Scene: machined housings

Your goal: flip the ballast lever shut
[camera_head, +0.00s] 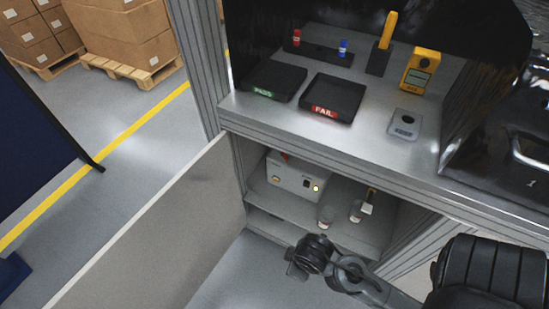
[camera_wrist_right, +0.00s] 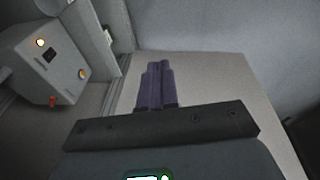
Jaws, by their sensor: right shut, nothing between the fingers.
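A pale grey box (camera_head: 292,180) with a yellow light and knobs stands on the shelf inside the open cabinet. A small red part, which looks like the lever (camera_head: 285,157), sits at its top edge; its exact position is too small to tell. In the right wrist view the box (camera_wrist_right: 48,62) is at the upper left, with the red lever (camera_wrist_right: 52,101) on its lower edge. My right gripper (camera_wrist_right: 157,68) has its dark fingers together and empty, apart from the box. In the head view my right wrist (camera_head: 312,255) is in front of the cabinet. My left gripper is not in view.
The cabinet door (camera_head: 150,235) stands open at the left. Two small containers (camera_head: 325,216) (camera_head: 356,211) stand on the shelf right of the box. The worktop above holds a PASS tray (camera_head: 264,92), a FAIL tray (camera_head: 324,112) and a yellow meter (camera_head: 421,67).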

